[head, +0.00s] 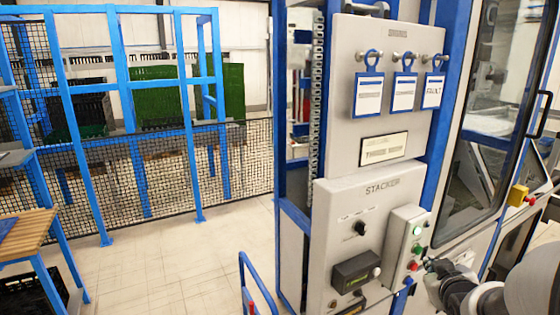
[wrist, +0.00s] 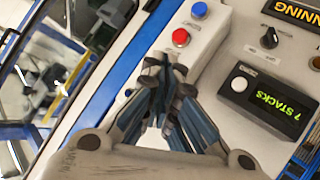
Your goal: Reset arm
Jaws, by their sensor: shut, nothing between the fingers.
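My gripper (head: 440,268) is at the lower right of the head view, just right of the button box (head: 405,243) on the stacker panel (head: 340,215). In the wrist view my gripper (wrist: 165,68) is shut, with its fingertips together and nothing between them. Its tips lie over part of the button box in that view, near the red button (wrist: 181,37), and hide part of the box. I cannot tell whether they touch it. A blue button (wrist: 199,10) shows beyond.
A display (wrist: 272,105) reads "7 STACKS", with a white button (wrist: 239,84) and a knob (wrist: 268,38) near it. Tags (head: 403,92) hang above the panel. A glazed door (head: 490,130) stands at the right. Open floor (head: 170,270) lies left, before a blue mesh fence (head: 160,165).

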